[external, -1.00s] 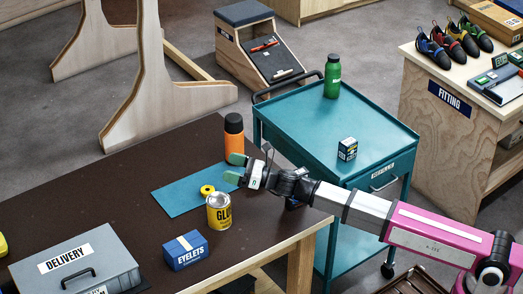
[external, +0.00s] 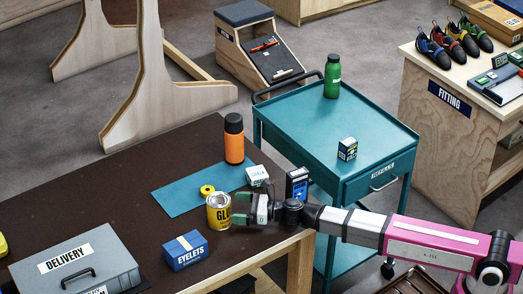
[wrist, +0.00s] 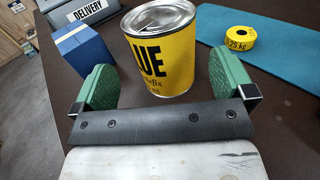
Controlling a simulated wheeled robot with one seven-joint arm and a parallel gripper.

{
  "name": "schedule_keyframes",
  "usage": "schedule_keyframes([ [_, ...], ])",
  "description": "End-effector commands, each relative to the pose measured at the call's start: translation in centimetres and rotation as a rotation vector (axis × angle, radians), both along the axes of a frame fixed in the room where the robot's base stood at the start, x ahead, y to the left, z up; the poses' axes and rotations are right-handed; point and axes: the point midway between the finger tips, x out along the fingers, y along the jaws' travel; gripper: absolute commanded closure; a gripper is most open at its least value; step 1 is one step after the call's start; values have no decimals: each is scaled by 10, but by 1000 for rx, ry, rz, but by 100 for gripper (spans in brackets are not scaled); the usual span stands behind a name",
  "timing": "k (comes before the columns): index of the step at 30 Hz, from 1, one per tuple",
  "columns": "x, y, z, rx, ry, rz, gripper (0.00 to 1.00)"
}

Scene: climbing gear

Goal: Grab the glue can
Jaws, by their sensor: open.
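The glue can (external: 218,213) is a yellow can with a silver lid and black lettering, upright on the dark brown table. My gripper (external: 246,208) is just to the right of it in the external view, low over the table. In the wrist view the glue can (wrist: 161,55) stands straight ahead, slightly beyond the green fingertips of my gripper (wrist: 165,85). The jaws are open, one finger on each side of the can's line, with nothing between them. I cannot tell whether any finger touches the can.
A blue eyelets box (external: 185,250) and grey delivery box (external: 76,266) stand left of the can. A teal cart (external: 310,125) stands beyond the table.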

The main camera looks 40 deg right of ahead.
Motion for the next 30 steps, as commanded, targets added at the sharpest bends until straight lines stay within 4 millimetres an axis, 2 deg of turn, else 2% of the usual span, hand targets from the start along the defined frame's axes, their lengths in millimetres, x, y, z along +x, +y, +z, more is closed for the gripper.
schedule_keyframes([
  [1,7,7,0,0,0,0,0],
  [8,16,17,-1,0,0,0,0],
  [18,45,49,-6,-2,1,-1,0],
  [25,45,49,-6,-2,1,-2,0],
  [26,45,49,-6,-2,1,-2,3],
  [30,45,49,-6,-1,2,-2,49],
])
